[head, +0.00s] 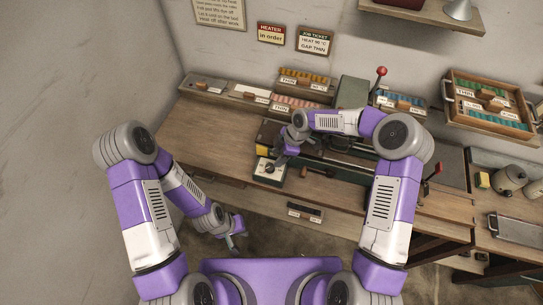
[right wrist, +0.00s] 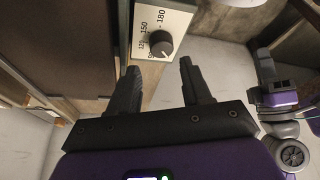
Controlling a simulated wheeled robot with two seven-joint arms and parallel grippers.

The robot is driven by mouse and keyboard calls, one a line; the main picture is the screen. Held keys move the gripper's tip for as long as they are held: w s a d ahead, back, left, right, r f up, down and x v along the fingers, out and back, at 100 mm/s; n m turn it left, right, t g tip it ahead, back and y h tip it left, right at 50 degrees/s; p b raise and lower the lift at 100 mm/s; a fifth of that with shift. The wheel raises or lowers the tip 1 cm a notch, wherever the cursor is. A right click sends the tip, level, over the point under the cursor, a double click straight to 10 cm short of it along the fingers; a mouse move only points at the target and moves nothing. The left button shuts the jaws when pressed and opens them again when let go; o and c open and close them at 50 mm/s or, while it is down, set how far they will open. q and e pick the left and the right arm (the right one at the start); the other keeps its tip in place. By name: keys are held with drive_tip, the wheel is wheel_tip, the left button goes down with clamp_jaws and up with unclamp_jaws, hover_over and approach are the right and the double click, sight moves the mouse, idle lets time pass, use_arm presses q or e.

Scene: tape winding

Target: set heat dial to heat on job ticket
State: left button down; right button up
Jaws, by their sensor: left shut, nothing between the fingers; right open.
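The heat dial (right wrist: 162,46) is a black round knob on a pale panel (right wrist: 178,18) with marks including 120, 150 and 180. I cannot tell surely where its pointer stands. In the head view the panel (head: 262,176) sits at the bench's front edge. My right gripper (right wrist: 158,70) is open and empty, its fingertips just short of the dial, which lies between their lines. It also shows in the head view (head: 279,163). My left gripper (head: 233,243) is shut and empty, low before the bench. The job ticket (head: 314,41) hangs on the wall; its heat number is too small to read surely.
A "HEATED in order" sign (head: 271,33) hangs left of the ticket. Labelled trays (head: 303,80) line the bench back, and a wooden crate (head: 490,103) is mounted at right. A red-knobbed lever (head: 381,73) stands behind the machine. The bench's left top (head: 215,125) is clear.

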sight(270, 167)
drive_tip(key=x, duration=0.6)
drive_tip(key=shift+s+a+f, duration=0.2)
drive_tip(key=shift+f, duration=0.15)
drive_tip(key=c, duration=0.7)
drive_tip(key=shift+f+m+t+b, duration=0.1)
drive_tip(key=shift+m+t+b, duration=0.3)
drive_tip(key=shift+m+b, duration=0.6)
drive_tip(key=shift+c, duration=0.2)
drive_tip(key=m+t+b, duration=0.1)
drive_tip(key=m+b, duration=0.2)
drive_tip(key=m+t+h+b, duration=0.1)
drive_tip(key=m+b, duration=0.3)
drive_tip(key=shift+s+a+t, duration=0.1)
drive_tip(key=shift+s+t, duration=0.1)
drive_tip(key=shift+t, duration=0.1)
drive_tip(key=shift+m+t+h+b, duration=0.3)
drive_tip(key=shift+m+t+b, duration=0.1)
drive_tip(key=shift+m+b, duration=1)
